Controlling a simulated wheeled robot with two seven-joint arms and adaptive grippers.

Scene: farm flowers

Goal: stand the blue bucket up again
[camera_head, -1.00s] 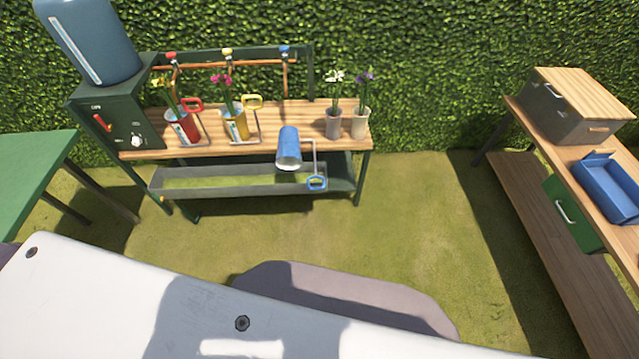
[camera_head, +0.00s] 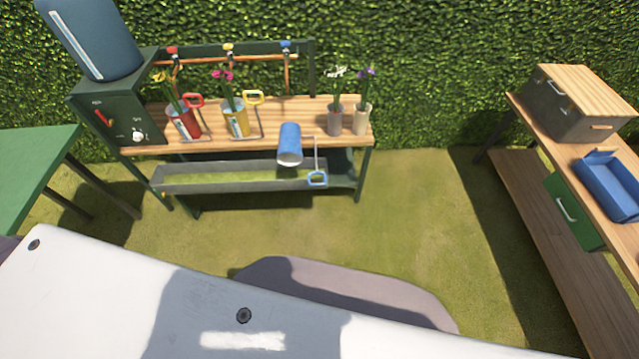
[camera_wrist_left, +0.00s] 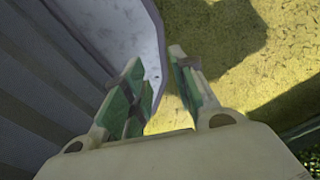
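The blue bucket (camera_head: 289,140) lies on its side at the front edge of the wooden bench (camera_head: 270,118), its pale open end towards me. Its handle with a blue grip (camera_head: 318,178) hangs down past the bench edge, in front of the trough. In the left wrist view my left gripper (camera_wrist_left: 168,88) has its two fingers apart with nothing between them, over grass and beside my own grey-white body. Neither gripper shows in the head view, and my right gripper is in no view.
A grey trough (camera_head: 230,178) sits below. Grass lies open in front. A side table (camera_head: 530,210) stands right.

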